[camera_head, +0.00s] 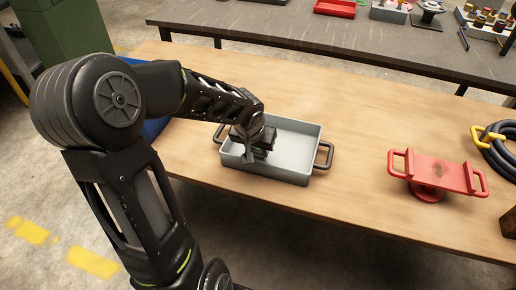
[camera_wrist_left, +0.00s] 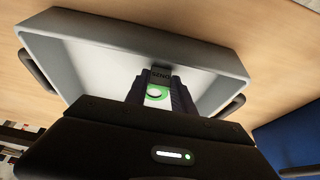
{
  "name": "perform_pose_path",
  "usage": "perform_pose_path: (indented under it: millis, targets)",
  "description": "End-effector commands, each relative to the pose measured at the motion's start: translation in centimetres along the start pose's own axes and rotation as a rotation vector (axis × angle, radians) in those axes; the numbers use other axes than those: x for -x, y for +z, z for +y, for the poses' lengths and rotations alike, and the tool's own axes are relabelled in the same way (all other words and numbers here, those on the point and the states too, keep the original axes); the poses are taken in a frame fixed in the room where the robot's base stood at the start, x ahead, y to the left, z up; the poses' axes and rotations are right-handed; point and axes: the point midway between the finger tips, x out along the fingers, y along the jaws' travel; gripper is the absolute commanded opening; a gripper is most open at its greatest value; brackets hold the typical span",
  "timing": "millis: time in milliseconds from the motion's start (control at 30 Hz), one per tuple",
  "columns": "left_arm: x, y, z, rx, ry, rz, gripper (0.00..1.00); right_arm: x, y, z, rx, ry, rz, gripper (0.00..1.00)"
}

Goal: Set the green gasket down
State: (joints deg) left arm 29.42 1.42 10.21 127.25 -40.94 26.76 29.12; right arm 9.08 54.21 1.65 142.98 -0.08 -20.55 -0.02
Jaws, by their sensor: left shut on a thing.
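The green gasket (camera_wrist_left: 157,94) shows in the left wrist view as a green ring around a white middle, between the fingers of my left gripper (camera_wrist_left: 161,82). The gripper is shut on it. In the head view my left gripper (camera_head: 249,156) points down into the left part of a grey tray (camera_head: 292,178), and the gasket is hidden there. In the wrist view the tray's pale floor lies behind the fingers. I cannot tell whether the gasket touches the floor. My right gripper is not in view.
The tray has dark side handles and stands on a wooden table (camera_head: 355,135). A red two-handled piece (camera_head: 437,172) and a coiled dark hose (camera_head: 500,140) are to the right. A blue thing (camera_head: 155,128) is behind my arm. Table between tray and red piece is clear.

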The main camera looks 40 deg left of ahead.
Motion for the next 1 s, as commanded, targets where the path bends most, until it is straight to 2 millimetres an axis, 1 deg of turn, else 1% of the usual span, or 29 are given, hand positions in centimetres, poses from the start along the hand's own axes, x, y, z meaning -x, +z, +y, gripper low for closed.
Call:
perform_pose_path:
  millis: [67, 100, 333, 567, 733, 867, 1000]
  targets:
    - [-0.4, 0.1, 0.0, 0.0, 0.0, 0.0, 0.0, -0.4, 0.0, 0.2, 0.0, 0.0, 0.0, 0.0]
    - [-0.2, 0.1, 0.0, 0.0, 0.0, 0.0, 0.33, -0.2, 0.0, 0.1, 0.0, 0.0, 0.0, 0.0]
    - [-0.2, 0.1, 0.0, 0.0, 0.0, 0.0, 0.52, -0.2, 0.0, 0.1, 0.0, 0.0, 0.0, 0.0]
    - [-0.1, 0.1, 0.0, 0.0, 0.0, 0.0, 0.52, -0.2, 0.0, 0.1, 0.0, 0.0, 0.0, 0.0]
    - [0.5, -0.1, 0.0, 0.0, -0.001, 0.001, 0.52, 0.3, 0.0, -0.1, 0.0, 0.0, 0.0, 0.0]
    - [2.2, -0.2, 0.0, 0.001, -0.001, 0.004, 0.52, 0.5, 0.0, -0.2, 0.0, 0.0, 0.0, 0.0]
    - [5.0, -0.2, 0.0, 0.001, -0.001, 0.005, 0.52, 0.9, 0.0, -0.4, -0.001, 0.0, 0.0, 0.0]
